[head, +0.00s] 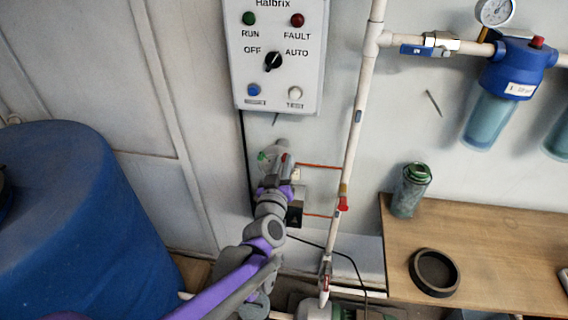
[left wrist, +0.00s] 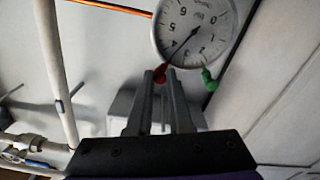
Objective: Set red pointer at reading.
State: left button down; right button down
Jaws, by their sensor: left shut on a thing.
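A round white-faced pressure gauge (left wrist: 205,22) appears upside down at the top of the left wrist view, with numbers and a thin dark needle. A red pointer (left wrist: 160,72) sits at its rim at the lower left, and a green pointer (left wrist: 208,78) at the lower right. My left gripper (left wrist: 164,76) reaches the rim, with its fingertips shut on the red pointer. In the head view my left gripper (head: 284,168) is at the wall below the control box and largely hides the gauge. The green pointer (head: 262,156) shows just left of it. My right gripper is not in view.
The control box (head: 279,75) hangs above. A white vertical pipe (head: 357,120) stands close on the right, with thin red lines running to it. A blue barrel (head: 85,215) is at left. A wooden bench (head: 500,260) at right holds a green-topped canister (head: 410,190) and a black ring (head: 435,271).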

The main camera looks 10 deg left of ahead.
pick_arm(q)
jog(key=c, duration=0.8)
grip_release()
jog(key=s, duration=1.1)
jog(key=shift+w, duration=0.1)
jog(key=s+a+f+m+g+p, duration=0.1)
jog(key=s+a+f+g, duration=0.1)
jog(key=s, duration=0.5)
jog(key=s+a+f+m+g+p, duration=0.1)
jog(key=s+a+f+g+p, duration=0.1)
jog(key=s+f+g, duration=0.2)
jog(key=s+a+f+m+g+p, duration=0.1)
jog(key=s+a+f+g, duration=0.1)
jog(key=s+g, duration=0.4)
jog(key=shift+s+a+f+m+g+p, duration=0.1)
jog(key=shift+s+f, duration=0.1)
jog(key=shift+s, duration=0.45)
jog(key=shift+s+a+f+m+g+p, duration=0.15)
jog(key=shift+s+f, duration=0.1)
jog(key=shift+s, duration=0.35)
jog(key=shift+s+f+m+g+p, duration=0.1)
jog(key=shift+s+f, duration=0.1)
jog(key=shift+s, duration=0.45)
